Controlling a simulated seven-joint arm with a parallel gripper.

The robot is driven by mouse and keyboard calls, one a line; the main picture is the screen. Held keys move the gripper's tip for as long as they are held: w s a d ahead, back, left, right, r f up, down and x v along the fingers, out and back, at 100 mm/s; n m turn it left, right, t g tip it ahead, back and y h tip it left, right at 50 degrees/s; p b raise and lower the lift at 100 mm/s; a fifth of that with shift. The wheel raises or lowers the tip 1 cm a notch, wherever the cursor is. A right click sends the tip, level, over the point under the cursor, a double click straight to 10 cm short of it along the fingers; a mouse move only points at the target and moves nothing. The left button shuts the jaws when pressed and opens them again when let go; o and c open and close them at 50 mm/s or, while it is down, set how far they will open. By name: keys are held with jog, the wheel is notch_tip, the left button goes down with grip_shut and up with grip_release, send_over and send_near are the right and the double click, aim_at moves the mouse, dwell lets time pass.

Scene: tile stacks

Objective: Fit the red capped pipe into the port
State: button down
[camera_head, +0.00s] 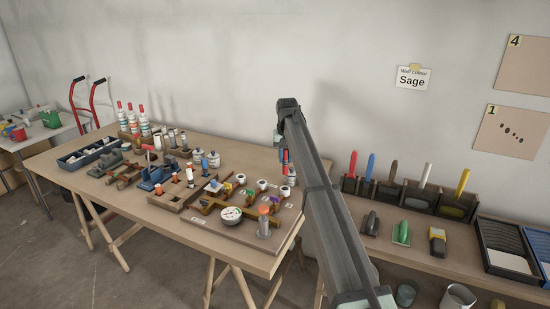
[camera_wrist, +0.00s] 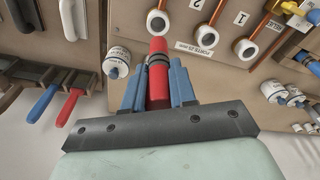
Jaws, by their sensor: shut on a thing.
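The red capped pipe (camera_wrist: 158,85) is held between the blue fingers of my gripper (camera_wrist: 158,88). It has a dark band near its far end. In the wrist view that end lies just below a white-ringed port (camera_wrist: 157,22); I cannot tell whether they touch. Two more white-ringed ports, a middle one (camera_wrist: 196,30) and a right one (camera_wrist: 246,48), sit on the same board. In the head view, my gripper (camera_head: 286,160) and the red pipe (camera_head: 285,154) are above the right end of the pipe board (camera_head: 225,238), partly hidden by my arm.
A white jar (camera_wrist: 117,62) stands close left of the pipe in the wrist view. In the head view, a gauge (camera_head: 231,214) and an orange-topped cylinder (camera_head: 264,222) stand on the board. Fittings crowd the table to the left. A tool rack (camera_head: 440,205) stands right of my arm.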

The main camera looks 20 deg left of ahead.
aim_at(285, 174)
jog(key=shift+f, duration=2.75)
jog(key=shift+f, duration=1.95)
dwell(0.5)
jog(key=c, duration=0.8)
grip_release()
jog(key=shift+c, duration=0.2)
jog(key=shift+r, duration=0.1)
jog(key=shift+s+d+r, duration=0.1)
jog(key=shift+s+r, duration=0.1)
jog(key=shift+r, duration=1.25)
jog(key=shift+s+d+r, duration=0.1)
jog(key=shift+s+r, duration=0.05)
jog(key=shift+r, duration=1.3)
